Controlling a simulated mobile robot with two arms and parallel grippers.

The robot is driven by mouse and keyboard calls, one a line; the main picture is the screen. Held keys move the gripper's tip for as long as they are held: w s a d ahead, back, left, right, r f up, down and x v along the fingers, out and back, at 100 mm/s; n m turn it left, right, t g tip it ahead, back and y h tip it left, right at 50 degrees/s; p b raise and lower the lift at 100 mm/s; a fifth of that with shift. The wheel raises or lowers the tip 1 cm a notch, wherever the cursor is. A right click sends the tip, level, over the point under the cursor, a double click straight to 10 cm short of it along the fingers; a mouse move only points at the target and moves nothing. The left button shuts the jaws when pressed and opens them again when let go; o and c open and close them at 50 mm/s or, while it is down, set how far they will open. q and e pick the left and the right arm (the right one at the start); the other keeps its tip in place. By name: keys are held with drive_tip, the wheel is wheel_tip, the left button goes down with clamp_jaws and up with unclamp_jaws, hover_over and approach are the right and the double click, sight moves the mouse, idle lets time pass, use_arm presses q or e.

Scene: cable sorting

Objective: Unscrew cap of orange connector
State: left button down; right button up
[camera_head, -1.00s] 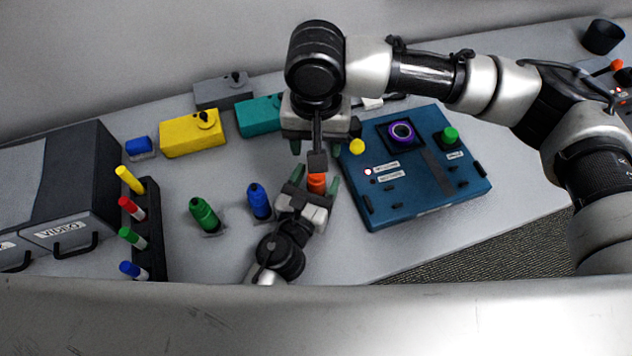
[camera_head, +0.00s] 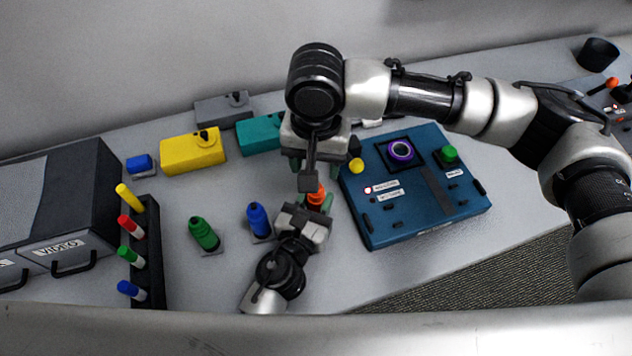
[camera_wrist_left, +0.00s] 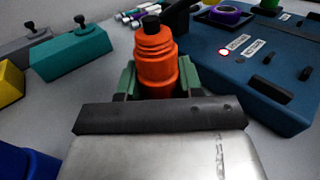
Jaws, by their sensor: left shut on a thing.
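The orange connector (camera_head: 316,195) stands near the middle of the table. In the left wrist view the orange connector (camera_wrist_left: 157,60) is ridged and upright, with a small black piece (camera_wrist_left: 151,24) on top. My left gripper (camera_head: 318,200) is shut on the orange connector, with green fingers on both sides; the gripper's fingers (camera_wrist_left: 157,82) also show in the left wrist view. My right gripper (camera_head: 311,165) points down just behind and above the connector. Its green fingers look apart, with a dark part hanging in front of them. The dark part hides some of the connector's top.
Blue (camera_head: 258,218) and green (camera_head: 203,233) connectors stand to the left. A blue panel box (camera_head: 415,210) lies to the right. Yellow (camera_head: 192,150), teal (camera_head: 258,132) and grey (camera_head: 222,108) boxes stand behind. A marker rack (camera_head: 150,255) is at left.

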sight(314, 198)
drive_tip(key=shift+m, duration=1.5)
drive_tip(key=shift+f, duration=0.35)
wheel_tip(314, 198, down, 7)
drive_tip(key=shift+f, duration=0.15)
